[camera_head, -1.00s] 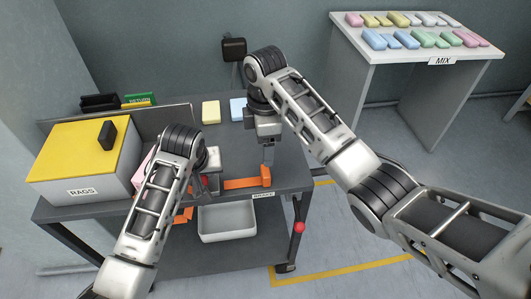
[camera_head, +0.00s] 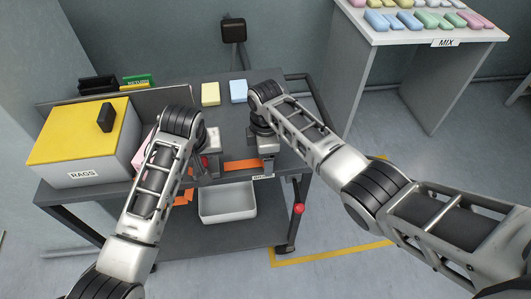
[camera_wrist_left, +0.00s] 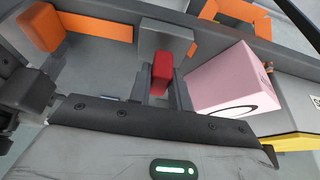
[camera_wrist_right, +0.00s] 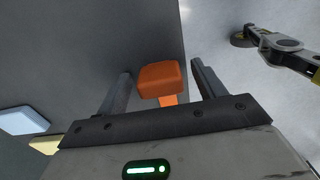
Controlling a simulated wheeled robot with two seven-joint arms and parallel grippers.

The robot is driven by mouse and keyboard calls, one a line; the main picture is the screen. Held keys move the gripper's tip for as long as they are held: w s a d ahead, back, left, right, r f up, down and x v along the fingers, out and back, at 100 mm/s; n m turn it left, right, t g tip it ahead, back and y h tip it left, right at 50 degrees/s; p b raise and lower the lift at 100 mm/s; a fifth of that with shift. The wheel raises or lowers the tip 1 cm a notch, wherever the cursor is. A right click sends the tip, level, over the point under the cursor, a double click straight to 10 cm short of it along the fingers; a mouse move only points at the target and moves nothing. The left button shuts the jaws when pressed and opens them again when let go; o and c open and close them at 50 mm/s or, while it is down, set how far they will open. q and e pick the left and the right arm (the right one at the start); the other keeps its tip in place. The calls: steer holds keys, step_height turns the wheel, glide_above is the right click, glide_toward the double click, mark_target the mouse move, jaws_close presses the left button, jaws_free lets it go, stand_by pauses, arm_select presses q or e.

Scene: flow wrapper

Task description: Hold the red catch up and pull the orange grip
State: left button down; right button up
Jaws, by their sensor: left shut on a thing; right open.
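The red catch (camera_wrist_left: 162,73) stands upright in the left wrist view, in front of a grey block. My left gripper (camera_head: 205,163) is shut on it; in the head view the catch is mostly hidden by the gripper. The orange grip (camera_wrist_right: 162,79) shows in the right wrist view between the two spread fingers of my right gripper (camera_head: 267,163). That gripper is open, with a gap visible beside the grip. The orange grip also shows at the upper left of the left wrist view (camera_wrist_left: 40,27), at the end of an orange bar (camera_head: 241,166).
A pink box (camera_wrist_left: 228,85) stands close beside my left gripper. The yellow-topped rags box (camera_head: 88,150) is on the cart's left. Yellow (camera_head: 210,94) and blue (camera_head: 238,91) blocks lie at the back. A white bin (camera_head: 228,203) sits below. The mix table (camera_head: 430,35) stands apart at right.

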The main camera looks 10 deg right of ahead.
mark_target(294, 158)
steer(key=shift+c, duration=0.3)
steer(key=c, duration=1)
steer(key=shift+d+r, duration=0.1)
steer(key=shift+d, duration=3.95)
steer(key=shift+w, duration=0.1)
steer(key=o, duration=1.1)
steer(key=shift+a, duration=0.1)
steer(key=shift+c, duration=0.2)
step_height(294, 158, up, 12)
